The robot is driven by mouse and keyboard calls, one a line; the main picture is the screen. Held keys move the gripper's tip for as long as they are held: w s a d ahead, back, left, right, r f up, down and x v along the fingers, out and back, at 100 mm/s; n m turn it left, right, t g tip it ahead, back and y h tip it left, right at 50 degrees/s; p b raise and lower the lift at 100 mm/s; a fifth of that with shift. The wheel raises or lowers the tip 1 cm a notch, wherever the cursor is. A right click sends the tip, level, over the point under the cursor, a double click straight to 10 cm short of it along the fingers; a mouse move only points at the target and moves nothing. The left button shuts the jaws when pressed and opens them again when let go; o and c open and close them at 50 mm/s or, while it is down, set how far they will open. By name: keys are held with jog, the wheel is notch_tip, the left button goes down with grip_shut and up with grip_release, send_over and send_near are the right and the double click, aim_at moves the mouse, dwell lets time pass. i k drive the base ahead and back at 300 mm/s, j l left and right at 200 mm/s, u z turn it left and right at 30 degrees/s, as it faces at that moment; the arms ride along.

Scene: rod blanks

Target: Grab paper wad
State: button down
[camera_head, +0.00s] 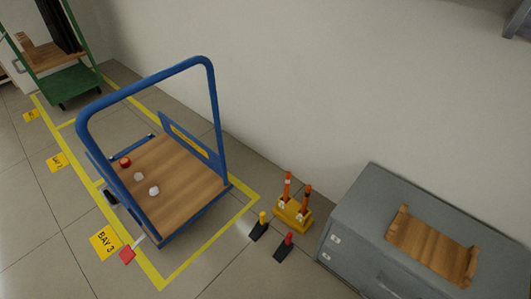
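Two small whitish crumpled lumps that look like paper wads lie on the wooden deck of the blue cart (185,197). One paper wad (154,190) is nearer the middle of the deck. The other paper wad (138,177) is a little up and to the left, apart from the first. They are too small for me to make out their creases. My gripper is not in view.
A small red round object (125,162) lies on the deck near the wads. The cart's tall blue handle (215,110) rises around the deck. A yellow holder with orange rods (292,214), two dark wedges (259,230) and a grey cabinet (345,235) stand right.

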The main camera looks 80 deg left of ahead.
aim_at(154, 190)
jog(key=u, duration=3.5)
jog(key=i+j+z, duration=0.3)
jog(key=j, duration=0.45)
jog(key=j+z, duration=0.3)
jog(key=j, duration=0.4)
jog(key=i+j+z, duration=0.1)
jog(key=j+z, duration=0.15)
jog(key=j, duration=0.55)
jog(key=i+j+z, duration=0.15)
jog(key=j, duration=0.15)
jog(key=i+j+z, duration=0.1)
jog(key=j, duration=0.25)
jog(key=i, duration=0.2)
